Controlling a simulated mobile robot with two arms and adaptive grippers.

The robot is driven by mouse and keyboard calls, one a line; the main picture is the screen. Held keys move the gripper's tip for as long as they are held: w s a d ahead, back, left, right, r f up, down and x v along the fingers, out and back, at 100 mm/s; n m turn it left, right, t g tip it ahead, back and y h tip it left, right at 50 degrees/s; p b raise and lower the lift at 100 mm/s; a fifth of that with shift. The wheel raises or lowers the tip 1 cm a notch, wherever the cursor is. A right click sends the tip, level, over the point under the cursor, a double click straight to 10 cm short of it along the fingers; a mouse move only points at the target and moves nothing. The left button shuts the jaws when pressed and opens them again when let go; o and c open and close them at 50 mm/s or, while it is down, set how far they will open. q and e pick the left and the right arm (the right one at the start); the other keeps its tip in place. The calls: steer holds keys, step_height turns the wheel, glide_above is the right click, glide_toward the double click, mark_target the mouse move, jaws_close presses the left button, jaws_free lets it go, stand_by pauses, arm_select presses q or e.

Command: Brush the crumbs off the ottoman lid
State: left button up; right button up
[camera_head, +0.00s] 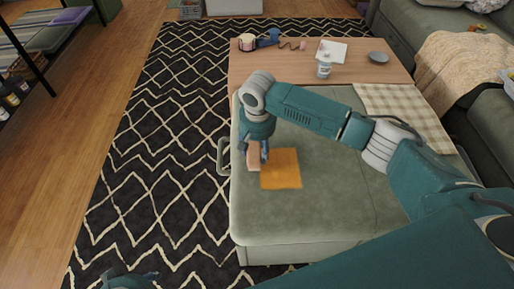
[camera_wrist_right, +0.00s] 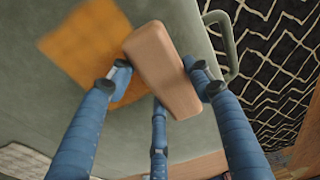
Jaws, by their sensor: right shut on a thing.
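The ottoman lid (camera_head: 325,205) is a grey-green padded top, also in the right wrist view (camera_wrist_right: 60,125). A flat orange patch (camera_head: 282,169) lies on its left part. It also shows in the wrist view (camera_wrist_right: 85,45), and I cannot make out single crumbs in it. My right gripper (camera_head: 260,150) is shut on a tan block-shaped brush (camera_head: 253,158). The wrist view shows the brush (camera_wrist_right: 158,60) between the blue fingers (camera_wrist_right: 163,85). The brush is at the patch's left edge, low over the lid; its underside is hidden.
A grey handle (camera_head: 222,157) sticks out from the ottoman's left side. A checked cloth (camera_head: 405,108) lies at the right rear. Behind, a wooden surface (camera_head: 285,70) holds a white bottle (camera_head: 323,70), a grey dish (camera_head: 378,57) and small things. The lid's front is clear.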

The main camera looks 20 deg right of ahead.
arm_select(q)
steer(key=shift+r, duration=0.15)
arm_select(e)
steer(key=shift+f, duration=0.75)
arm_select(q)
steer(key=shift+r, duration=0.1)
arm_select(e)
steer(key=shift+d+p, duration=0.25)
steer(key=shift+p, duration=0.1)
steer(key=shift+s+d+p, duration=0.2)
steer(key=shift+d+p, duration=0.25)
steer(key=shift+s+d+p, duration=0.2)
steer(key=shift+d+p, duration=0.5)
steer(key=shift+d, duration=0.05)
steer(key=shift+s+d+r+p, duration=0.1)
steer(key=shift+s+d+p, duration=0.05)
steer(key=shift+d+p, duration=0.45)
arm_select(q)
steer(key=s+f+g+p, duration=0.1)
steer(key=s+f, duration=0.2)
steer(key=f, duration=1.6)
steer(key=shift+s, duration=0.15)
arm_select(e)
steer(key=shift+s+d, duration=0.25)
steer(key=shift+d, duration=0.6)
